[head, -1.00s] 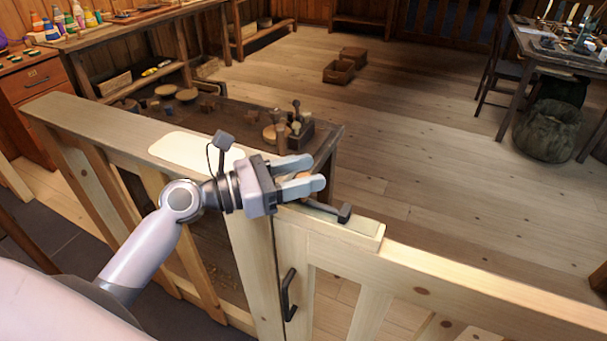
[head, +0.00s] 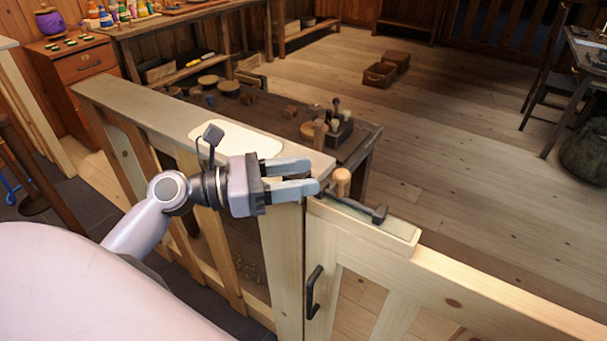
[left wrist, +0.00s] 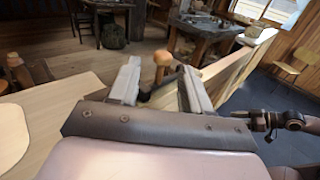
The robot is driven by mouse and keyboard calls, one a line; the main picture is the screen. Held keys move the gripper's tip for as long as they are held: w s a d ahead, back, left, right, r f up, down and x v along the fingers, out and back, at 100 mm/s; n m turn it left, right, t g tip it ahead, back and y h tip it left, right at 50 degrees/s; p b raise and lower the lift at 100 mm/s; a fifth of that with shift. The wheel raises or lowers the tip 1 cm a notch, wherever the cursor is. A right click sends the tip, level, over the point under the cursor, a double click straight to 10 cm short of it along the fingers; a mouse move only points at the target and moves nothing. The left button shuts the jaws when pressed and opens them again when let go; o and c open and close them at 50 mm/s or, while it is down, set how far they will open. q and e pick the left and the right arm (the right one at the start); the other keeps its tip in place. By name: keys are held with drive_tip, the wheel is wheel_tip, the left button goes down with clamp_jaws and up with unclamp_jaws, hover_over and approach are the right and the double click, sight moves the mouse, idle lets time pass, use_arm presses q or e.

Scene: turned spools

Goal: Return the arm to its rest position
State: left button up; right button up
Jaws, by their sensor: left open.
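My left gripper (head: 314,176) is open and empty above the gate's top rail. Its fingers point right. A round-topped wooden knob (head: 341,178) stands just beyond the fingertips, clear of them. A dark latch bar (head: 374,212) lies beside it on a pale block on the gate (head: 450,268). In the left wrist view, the open left gripper (left wrist: 160,76) has the knob (left wrist: 163,59) ahead, between the finger lines. My right arm and gripper (left wrist: 268,121) show small at that view's right; the jaws are too small to tell.
The wooden fence (head: 130,105) runs along my arm, with a white pad (head: 240,139) on its top. A dark low table (head: 358,150) with turned pieces stands behind it. Crates (head: 380,75) lie on the floor. The wood floor at right is mostly clear.

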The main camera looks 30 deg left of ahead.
idle(0.3)
use_arm(q)
drive_tip(key=s+d+f+m+g+y, duration=0.3)
drive_tip(key=s+f+m, duration=0.1)
drive_tip(key=f+m, duration=0.35)
drive_tip(key=s+d+f+m+g+y, duration=0.25)
drive_tip(key=s+f+m, duration=0.25)
drive_tip(key=f+m, duration=0.25)
drive_tip(key=s+a+f+m+g+y, duration=0.25)
drive_tip(key=s+m+y, duration=0.2)
drive_tip(key=m, duration=0.25)
drive_tip(key=s+a+f+m+g+y, duration=0.1)
drive_tip(key=s+a+f+m+y, duration=0.2)
drive_tip(key=s+m, duration=0.35)
drive_tip(key=w+d+f+t+h+p, duration=0.1)
drive_tip(key=w+d+f+t+h, duration=0.1)
drive_tip(key=w+f+t, duration=0.5)
drive_tip(key=shift+d+f, duration=0.7)
drive_tip(key=shift+d, duration=0.05)
drive_tip(key=shift+w+m, duration=0.15)
drive_tip(key=shift+m, duration=0.1)
